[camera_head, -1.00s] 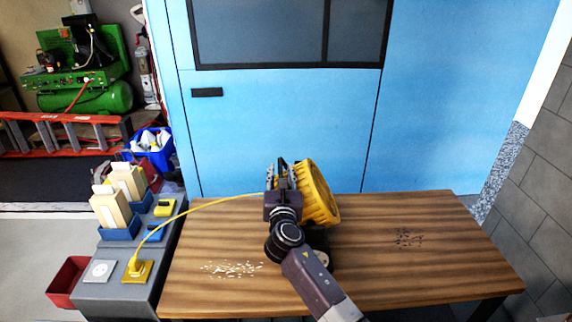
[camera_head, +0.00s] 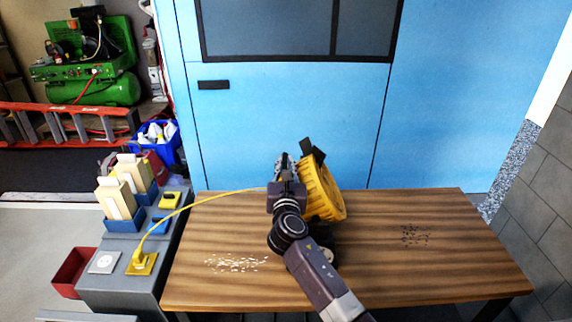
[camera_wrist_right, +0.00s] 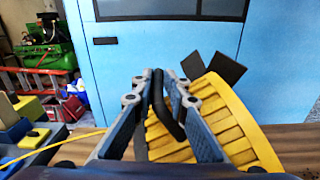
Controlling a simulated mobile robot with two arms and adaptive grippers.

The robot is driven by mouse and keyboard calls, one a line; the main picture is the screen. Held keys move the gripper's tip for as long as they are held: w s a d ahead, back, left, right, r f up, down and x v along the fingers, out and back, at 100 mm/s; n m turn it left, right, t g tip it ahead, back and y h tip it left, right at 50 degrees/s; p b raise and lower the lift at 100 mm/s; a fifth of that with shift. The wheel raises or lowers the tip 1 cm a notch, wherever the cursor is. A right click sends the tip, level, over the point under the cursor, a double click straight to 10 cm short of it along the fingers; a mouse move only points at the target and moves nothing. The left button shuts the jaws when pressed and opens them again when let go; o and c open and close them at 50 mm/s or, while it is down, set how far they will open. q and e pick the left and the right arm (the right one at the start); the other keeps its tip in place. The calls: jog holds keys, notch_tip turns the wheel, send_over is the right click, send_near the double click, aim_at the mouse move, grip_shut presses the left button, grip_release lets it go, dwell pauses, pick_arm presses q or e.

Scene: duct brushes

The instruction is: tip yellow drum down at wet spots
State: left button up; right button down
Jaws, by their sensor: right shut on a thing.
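The yellow drum (camera_head: 322,190) is a ribbed round body above the middle of the wooden table, tilted. Black flaps (camera_head: 312,150) stand out at its top. My right gripper (camera_head: 284,166) is at the drum's left side. In the right wrist view my right gripper (camera_wrist_right: 158,88) is shut on a black bar-like handle, with the yellow drum (camera_wrist_right: 215,120) just behind and to the right. A yellow cord (camera_head: 205,198) runs from the drum's side to a yellow socket plate (camera_head: 141,263). White specks (camera_head: 237,263) lie on the table at left and dark specks (camera_head: 415,236) at right. My left gripper is out of view.
The wooden table (camera_head: 375,285) is otherwise mostly clear. A grey bench (camera_head: 120,293) at left holds blue bins, with a red bin (camera_head: 74,272) beside it. A blue wall with a door (camera_head: 290,120) stands behind the table.

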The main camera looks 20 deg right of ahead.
aim_at(309, 165)
jog(key=shift+d, duration=0.15)
jog(key=shift+d+r, duration=0.15)
dwell(0.4)
jog(key=shift+s+d+r+m+p, duration=0.2)
jog(key=shift+d+r+m+p, duration=0.15)
jog(key=shift+d+m+p, duration=0.2)
jog(key=d+m, duration=0.1)
jog(key=s+d+r+m+p, duration=0.1)
jog(key=d, duration=0.1)
jog(key=d+m+p, duration=0.1)
jog(key=m, duration=0.1)
jog(key=shift+s+d+r, duration=0.2)
jog(key=shift+d+r, duration=0.1)
jog(key=shift+d, duration=0.05)
jog(key=d+m, duration=0.1)
jog(key=s+d+m, duration=0.1)
jog(key=d+m, duration=0.2)
jog(key=d, duration=0.1)
jog(key=shift+s+d+f+p, duration=0.1)
jog(key=shift+s+f+p, duration=0.15)
jog(key=shift+p, duration=0.1)
jog(key=shift+s+d+f+m, duration=0.15)
jog(key=shift+d+f+m, duration=0.05)
jog(key=shift+d+m, duration=0.3)
jog(key=shift+s+d+f+m, duration=0.15)
jog(key=shift+d+f+m, duration=0.05)
jog(key=shift+d+m, duration=0.35)
jog(key=shift+s+d+f+m, duration=0.15)
jog(key=shift+d+f+m, duration=0.05)
jog(key=shift+d+m, duration=0.3)
